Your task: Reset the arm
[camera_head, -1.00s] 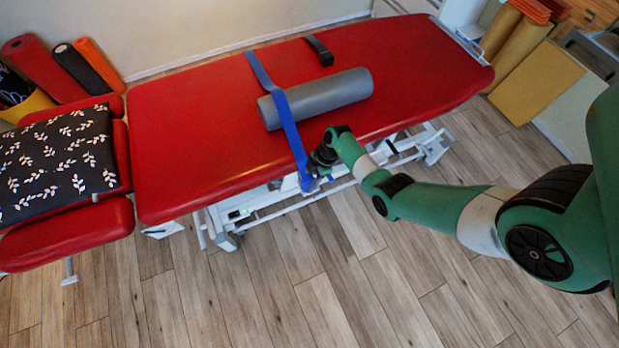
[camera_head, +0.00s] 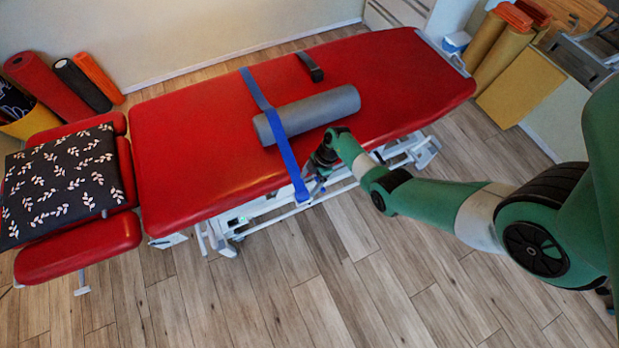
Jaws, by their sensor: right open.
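My right arm comes in from the right side of the head view. Its green links reach over the floor to the front edge of the red treatment table (camera_head: 200,150). My right gripper (camera_head: 318,180) is at that edge, beside the hanging end of a blue strap (camera_head: 289,158). The gripper is small and dark here, and I cannot tell whether it touches the strap. The strap runs across the table and over a grey roll (camera_head: 330,106) lying on the red top. My left gripper is not in view.
A dark leaf-patterned cushion (camera_head: 60,185) lies on the table's left section. A short black strap (camera_head: 310,67) lies near the far edge. Rolled mats (camera_head: 85,85) lean at the back left, and tan rolls (camera_head: 498,50) stand at the back right. The wooden floor (camera_head: 330,285) in front is clear.

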